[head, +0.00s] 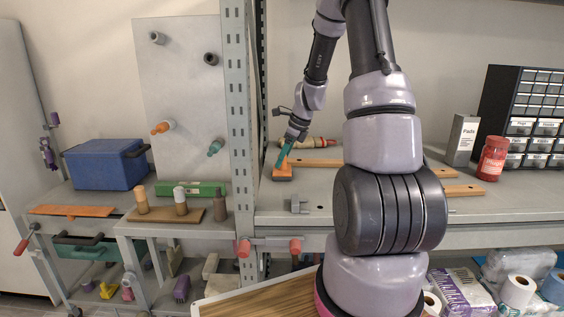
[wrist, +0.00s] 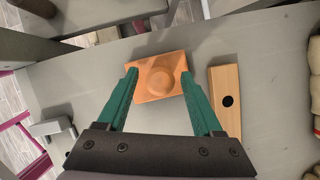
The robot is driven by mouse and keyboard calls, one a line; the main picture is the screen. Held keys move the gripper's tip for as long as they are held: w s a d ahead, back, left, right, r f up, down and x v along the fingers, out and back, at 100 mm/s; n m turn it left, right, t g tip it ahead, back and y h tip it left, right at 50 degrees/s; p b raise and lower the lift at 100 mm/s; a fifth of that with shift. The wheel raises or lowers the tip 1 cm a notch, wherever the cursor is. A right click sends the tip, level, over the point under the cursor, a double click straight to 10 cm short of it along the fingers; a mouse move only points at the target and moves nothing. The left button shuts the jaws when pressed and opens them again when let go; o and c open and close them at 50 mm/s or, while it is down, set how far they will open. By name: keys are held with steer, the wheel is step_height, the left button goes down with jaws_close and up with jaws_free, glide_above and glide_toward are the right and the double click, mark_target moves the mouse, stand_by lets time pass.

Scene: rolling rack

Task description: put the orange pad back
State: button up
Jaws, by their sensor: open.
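The orange pad (head: 283,174) lies on the grey shelf, left of my arm in the head view. In the wrist view the orange pad (wrist: 160,88) is a squarish piece with a round raised middle. My gripper (wrist: 158,74) has green fingers spread apart, one on each side of the pad's far part. I cannot tell whether they touch it. In the head view my gripper (head: 283,156) points down right over the pad, and its fingers partly cover it.
A wooden block with a dark hole (wrist: 226,92) lies just right of the pad. A grey bracket (head: 298,204) stands near the shelf's front edge. A steel upright (head: 238,110) rises to the left. A box labelled Pads (head: 463,140) and a red jar (head: 491,160) stand at the right.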

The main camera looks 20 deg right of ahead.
steer(key=v, duration=1)
steer(key=s+a+r+n+t, duration=0.1)
steer(key=s+a+r+n, duration=0.6)
steer(key=s+r+n, duration=0.3)
steer(key=s+a+r+n+t, duration=0.1)
steer(key=s+a+r+n, duration=0.1)
steer(key=s+n, duration=0.4)
steer(key=s+a+r+n+t+h, duration=0.1)
steer(key=s+a+r+n+t, duration=0.1)
steer(key=s+n, duration=0.4)
step_height(320, 180, up, 2)
steer(key=s+a, duration=0.1)
steer(key=s, duration=0.1)
steer(key=shift+s+a+r, duration=0.2)
steer(key=shift+s+a, duration=0.1)
steer(key=shift+s, duration=0.05)
